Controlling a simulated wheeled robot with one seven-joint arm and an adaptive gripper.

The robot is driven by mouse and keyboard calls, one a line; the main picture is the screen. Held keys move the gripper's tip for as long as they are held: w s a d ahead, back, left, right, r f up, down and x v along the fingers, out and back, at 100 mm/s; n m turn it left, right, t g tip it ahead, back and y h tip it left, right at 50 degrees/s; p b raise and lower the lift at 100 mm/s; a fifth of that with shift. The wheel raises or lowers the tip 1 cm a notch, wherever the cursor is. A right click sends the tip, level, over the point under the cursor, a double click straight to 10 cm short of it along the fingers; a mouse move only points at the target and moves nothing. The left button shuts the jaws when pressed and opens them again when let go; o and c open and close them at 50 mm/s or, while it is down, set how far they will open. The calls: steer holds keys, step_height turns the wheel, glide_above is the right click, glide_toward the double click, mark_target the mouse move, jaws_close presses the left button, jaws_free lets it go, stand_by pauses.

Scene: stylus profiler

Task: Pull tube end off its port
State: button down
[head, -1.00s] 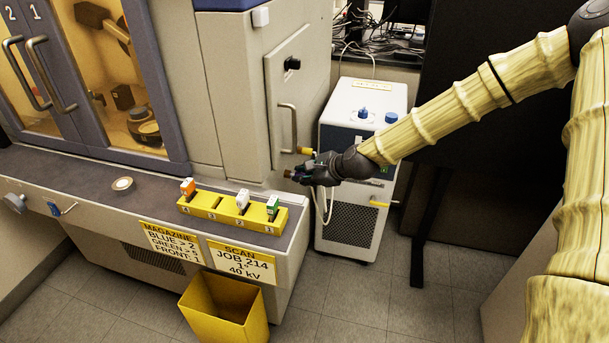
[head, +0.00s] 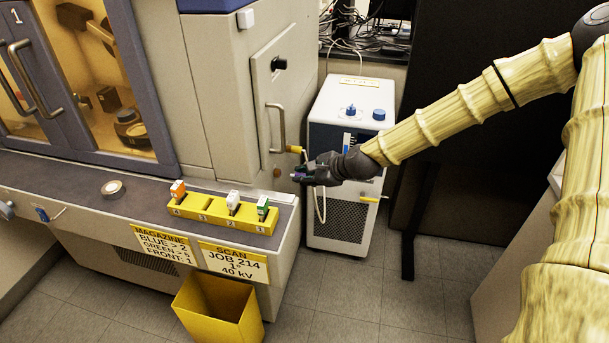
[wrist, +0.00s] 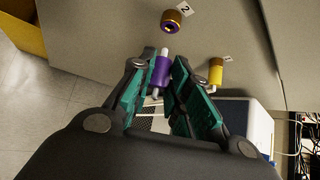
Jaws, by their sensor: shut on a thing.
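A purple tube end (wrist: 161,75) with a pale tip sits between the two teal-padded fingers of my gripper (wrist: 161,68). My gripper (head: 299,172) is shut on it. In the wrist view, the brass port with a purple ring (wrist: 174,22), labelled 2, is bare. The tube end points at it with a clear gap between them. The port also shows in the head view (head: 277,172) on the grey cabinet, left of my gripper. A yellow tube end (wrist: 216,72) sits on the neighbouring port labelled 1. The purple end's white tube is mostly hidden by my fingers.
A white and blue cooler (head: 345,170) stands close behind my gripper. A yellow rack (head: 219,213) with small blocks lies on the counter, and a yellow bin (head: 219,310) stands below.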

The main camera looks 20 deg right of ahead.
steer(key=shift+s+d+r+p, duration=0.3)
steer(key=shift+d+r+p, duration=0.2)
steer(key=shift+p, duration=0.1)
steer(key=s+d+r+p, duration=0.2)
steer(key=d+p, duration=0.1)
steer(key=shift+s, duration=0.1)
steer(key=shift+d, duration=0.1)
stand_by(0.7)
